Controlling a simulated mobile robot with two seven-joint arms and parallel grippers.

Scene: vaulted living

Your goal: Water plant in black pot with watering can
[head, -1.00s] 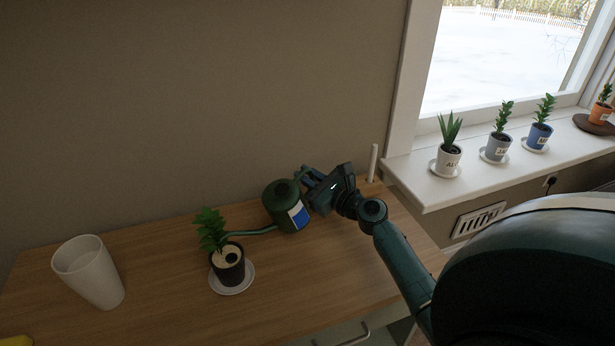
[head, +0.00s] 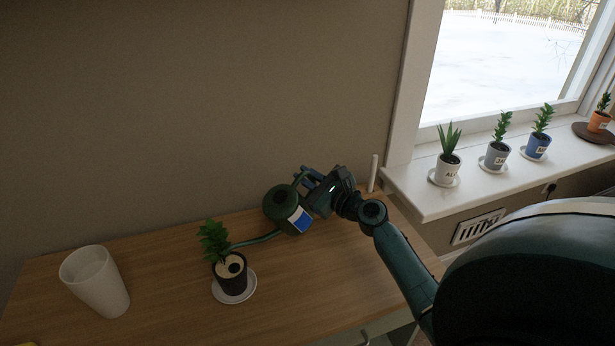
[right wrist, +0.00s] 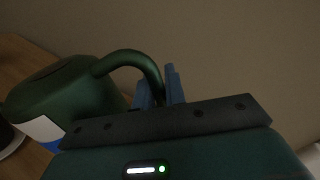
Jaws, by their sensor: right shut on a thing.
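A green watering can (head: 283,204) with a white and blue label is held tilted above the wooden table, its spout pointing left and down. My right gripper (head: 311,184) is shut on its handle; in the right wrist view the blue fingers (right wrist: 160,90) close around the curved green handle (right wrist: 128,58). The black pot (head: 232,279) with a leafy green plant (head: 213,242) stands upright on a white saucer (head: 248,292). The spout's end is at the plant, over the pot's right side; I cannot tell whether water flows. My left gripper is not in view.
A white cup-like vessel (head: 97,283) stands left on the table (head: 170,290). Potted plants in white (head: 447,168), grey (head: 497,155), blue (head: 538,145) and orange (head: 599,122) pots line the window sill at right. A wall stands close behind the table.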

